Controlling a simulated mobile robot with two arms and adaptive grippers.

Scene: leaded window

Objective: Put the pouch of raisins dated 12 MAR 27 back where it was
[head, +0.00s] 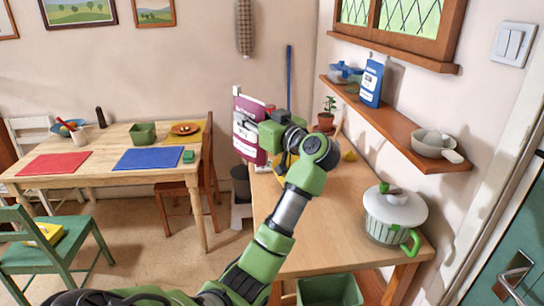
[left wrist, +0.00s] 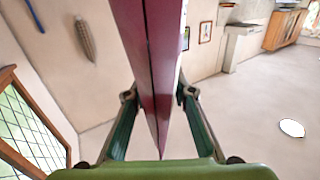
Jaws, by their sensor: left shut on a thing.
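A maroon pouch with a white label (head: 247,151) is held up over the far left part of the wooden side table (head: 335,190). Its print is too small to read, so I cannot tell its date. My left gripper (head: 264,130) is shut on this pouch. In the left wrist view the maroon pouch (left wrist: 160,60) stands edge-on between the two fingers. A blue and white pouch (head: 371,84) stands upright on the wall shelf (head: 400,125). My right gripper is not in view.
On the shelf are blue-lidded containers (head: 345,74) and a grey bowl (head: 432,143). A potted plant (head: 327,118) and a white-lidded pot (head: 393,212) stand on the side table. A dining table (head: 110,172) with mats is at left; a green bin (head: 330,289) is below.

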